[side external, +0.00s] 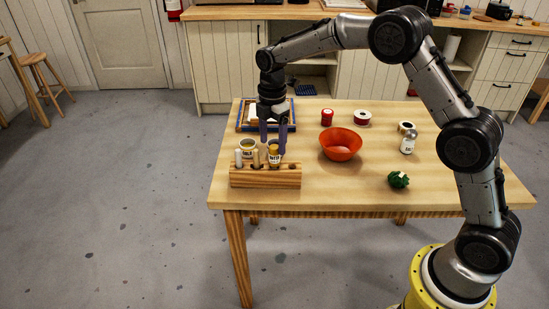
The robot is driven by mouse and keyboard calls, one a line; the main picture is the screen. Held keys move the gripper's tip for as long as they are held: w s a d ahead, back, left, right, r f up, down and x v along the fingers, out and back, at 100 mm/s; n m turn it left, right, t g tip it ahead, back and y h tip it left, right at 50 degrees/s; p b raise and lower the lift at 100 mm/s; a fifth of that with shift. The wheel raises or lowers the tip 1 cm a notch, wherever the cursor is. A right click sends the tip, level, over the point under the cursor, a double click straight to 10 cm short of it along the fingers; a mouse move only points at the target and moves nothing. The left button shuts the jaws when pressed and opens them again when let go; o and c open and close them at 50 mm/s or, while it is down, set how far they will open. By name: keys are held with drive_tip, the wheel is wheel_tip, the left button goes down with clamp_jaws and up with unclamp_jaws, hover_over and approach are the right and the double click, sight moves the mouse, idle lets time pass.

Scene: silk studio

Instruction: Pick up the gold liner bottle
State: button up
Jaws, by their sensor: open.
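A wooden rack (265,181) stands at the near left of the table. A small bottle with a gold band (274,157) is upright at the rack's right part; I take it as the gold liner bottle, though its label is too small to read. My gripper (274,147) points down over it, with its two purple fingers apart. The fingertips are at about the height of the bottle's upper part; I cannot tell whether they touch it. The bottle's top is partly hidden.
Two pale-topped sticks (239,158) stand left in the rack, a jar (247,147) behind them. A blue-framed tray (247,113) lies at the back left. An orange bowl (341,145), a white bottle (408,144) and a green bundle (398,179) are rightward. The front middle is clear.

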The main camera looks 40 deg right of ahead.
sight(275, 156)
drive_tip(key=shift+s+d+f, duration=0.1)
drive_tip(key=shift+s+f, duration=0.05)
drive_tip(key=shift+f, duration=1.3)
drive_tip(key=shift+s+f, duration=0.1)
drive_tip(key=shift+f, duration=1.35)
drive_tip(key=shift+c, duration=0.3)
clamp_jaws()
